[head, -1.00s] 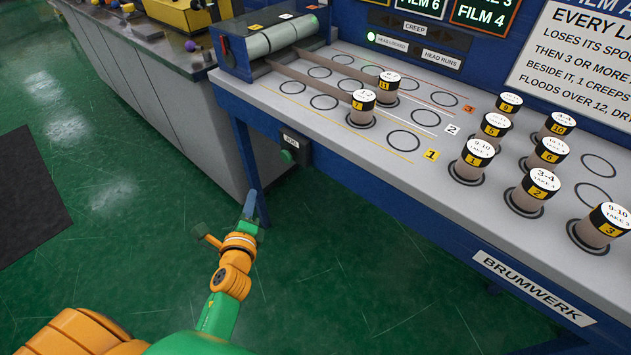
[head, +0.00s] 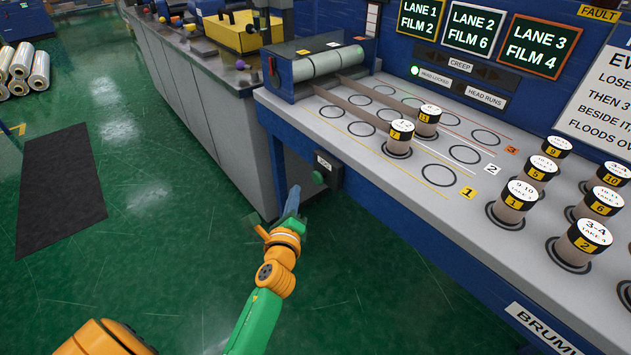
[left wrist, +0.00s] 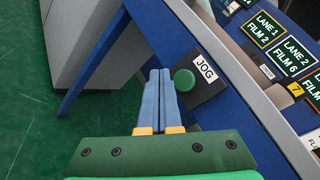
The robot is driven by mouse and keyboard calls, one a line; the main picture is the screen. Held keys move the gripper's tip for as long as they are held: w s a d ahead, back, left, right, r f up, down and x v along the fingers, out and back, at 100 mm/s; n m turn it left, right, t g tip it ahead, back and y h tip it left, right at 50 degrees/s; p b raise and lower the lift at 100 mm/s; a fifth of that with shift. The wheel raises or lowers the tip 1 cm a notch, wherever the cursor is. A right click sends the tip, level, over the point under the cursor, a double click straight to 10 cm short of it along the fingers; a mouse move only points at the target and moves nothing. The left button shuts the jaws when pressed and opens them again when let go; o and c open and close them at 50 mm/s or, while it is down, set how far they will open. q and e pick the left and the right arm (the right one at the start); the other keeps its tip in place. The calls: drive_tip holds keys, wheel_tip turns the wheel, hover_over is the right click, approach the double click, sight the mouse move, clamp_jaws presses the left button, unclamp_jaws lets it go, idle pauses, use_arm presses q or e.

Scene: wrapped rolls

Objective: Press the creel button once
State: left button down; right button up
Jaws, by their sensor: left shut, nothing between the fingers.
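A dark box with a white JOG label (left wrist: 205,68) and a round green button (left wrist: 184,80) is fixed under the front edge of the machine table. In the head view the green button (head: 318,178) is on the box's left face. I can read no "creel" label on it. My left gripper (left wrist: 160,72) is shut and empty, its blue fingers together. In the wrist view the tips lie just left of the button. In the head view the left gripper (head: 294,190) is a little below and left of the button, seemingly apart from it. My right gripper is not in view.
The machine table (head: 400,187) carries several capped rolls and a roller unit (head: 325,65). A blue table leg (head: 276,165) stands behind the gripper. A grey counter (head: 190,90) stands behind at left. Green floor (head: 140,240) and a dark mat (head: 62,185) are at left.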

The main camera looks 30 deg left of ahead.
sight(314, 179)
use_arm(q)
drive_tip(key=shift+w+d+b, duration=0.2)
drive_tip(key=shift+w+d, duration=0.1)
drive_tip(key=shift+w, duration=0.45)
drive_tip(key=shift+w+d+b, duration=0.15)
drive_tip(key=shift+w+d, duration=0.15)
drive_tip(key=shift+w, duration=0.4)
drive_tip(key=shift+w, duration=0.1)
idle(0.9)
drive_tip(key=shift+w+d, duration=0.15)
drive_tip(key=shift+w, duration=0.15)
drive_tip(key=shift+w+d+b, duration=0.35)
drive_tip(key=shift+w+b, duration=0.2)
drive_tip(key=shift+w, duration=0.25)
idle(0.9)
drive_tip(key=shift+s+a+p, duration=0.25)
drive_tip(key=shift+s+p, duration=0.05)
drive_tip(key=shift+s, duration=0.3)
drive_tip(key=shift+s+a+p, duration=0.2)
drive_tip(key=shift+s+p, duration=0.1)
drive_tip(key=shift+s, duration=0.25)
drive_tip(key=shift+s, duration=0.15)
